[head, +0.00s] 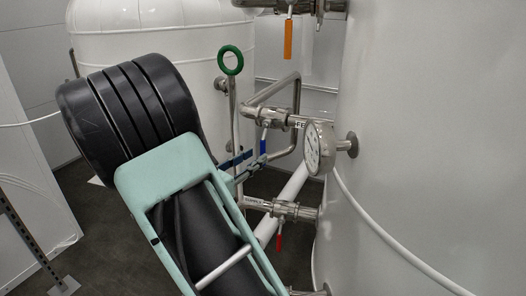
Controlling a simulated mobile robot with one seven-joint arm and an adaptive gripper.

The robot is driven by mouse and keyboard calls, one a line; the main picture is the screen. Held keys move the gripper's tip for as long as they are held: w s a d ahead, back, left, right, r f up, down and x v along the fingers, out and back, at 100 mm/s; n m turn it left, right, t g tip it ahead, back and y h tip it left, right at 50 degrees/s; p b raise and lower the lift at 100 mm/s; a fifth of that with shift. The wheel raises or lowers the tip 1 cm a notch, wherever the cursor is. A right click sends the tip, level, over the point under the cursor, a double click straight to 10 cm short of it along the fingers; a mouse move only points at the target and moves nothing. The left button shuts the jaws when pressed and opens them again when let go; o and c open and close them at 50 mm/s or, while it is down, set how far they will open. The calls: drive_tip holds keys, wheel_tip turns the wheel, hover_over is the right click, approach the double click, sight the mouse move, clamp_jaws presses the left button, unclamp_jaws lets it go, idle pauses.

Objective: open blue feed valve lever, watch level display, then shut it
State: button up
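The blue feed valve lever (263,145) hangs down from a steel valve on a pipe, beside a partly hidden label beginning "FE" (299,124). My gripper (257,163) is at the lower end of the lever, small and partly behind my own arm. I cannot tell whether its fingers touch the lever or are open or shut. No level display can be made out. A round dial gauge (320,148) is on the large tank at right, its reading too small to read.
An orange lever (288,38) hangs above and a red lever (279,238) below. A green ring handle (231,60) stands left of the pipes. The large white tank (435,120) fills the right side. Another tank (150,35) stands behind my arm.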

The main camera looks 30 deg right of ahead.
sight(261, 153)
drive_tip(key=x, duration=0.5)
clamp_jaws()
idle(0.3)
